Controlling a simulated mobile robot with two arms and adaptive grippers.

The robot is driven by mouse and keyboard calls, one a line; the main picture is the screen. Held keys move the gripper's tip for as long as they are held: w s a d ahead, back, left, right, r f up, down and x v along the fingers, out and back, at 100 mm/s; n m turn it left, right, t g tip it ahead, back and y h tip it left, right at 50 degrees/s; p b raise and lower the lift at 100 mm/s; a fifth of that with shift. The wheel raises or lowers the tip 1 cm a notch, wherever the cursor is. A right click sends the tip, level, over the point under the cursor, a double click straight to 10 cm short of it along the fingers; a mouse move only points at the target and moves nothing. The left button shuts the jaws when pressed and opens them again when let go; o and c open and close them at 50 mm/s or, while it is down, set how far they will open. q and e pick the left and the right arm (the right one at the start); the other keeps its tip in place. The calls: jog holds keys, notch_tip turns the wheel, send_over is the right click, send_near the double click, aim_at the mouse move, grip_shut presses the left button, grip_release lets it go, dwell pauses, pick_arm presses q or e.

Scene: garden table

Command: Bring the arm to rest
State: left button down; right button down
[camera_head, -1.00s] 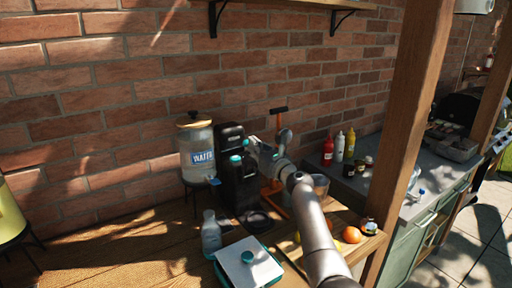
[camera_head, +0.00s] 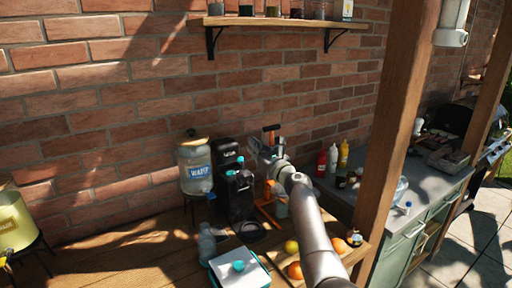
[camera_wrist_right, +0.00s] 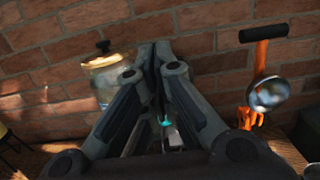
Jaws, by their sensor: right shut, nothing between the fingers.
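My right arm (camera_head: 318,240) reaches up from the bottom of the head view. Its gripper (camera_head: 257,147) is beside the black coffee machine, in front of the brick wall. In the right wrist view the two fingers of this gripper (camera_wrist_right: 164,62) are together and hold nothing. They cover part of what lies behind them. My left gripper is not in view.
A water dispenser (camera_head: 195,168), a black coffee machine (camera_head: 225,157) and an orange-framed press (camera_head: 270,190) stand near the gripper. A clear bottle (camera_head: 207,243), a white-topped box (camera_head: 242,272) and fruit (camera_head: 295,270) are in front. A shelf (camera_head: 285,22) hangs above.

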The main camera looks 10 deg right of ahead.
jog(key=shift+s+d+r, duration=0.1)
jog(key=shift+s+r, duration=0.1)
jog(key=shift+r, duration=0.2)
jog(key=shift+w+f, duration=0.1)
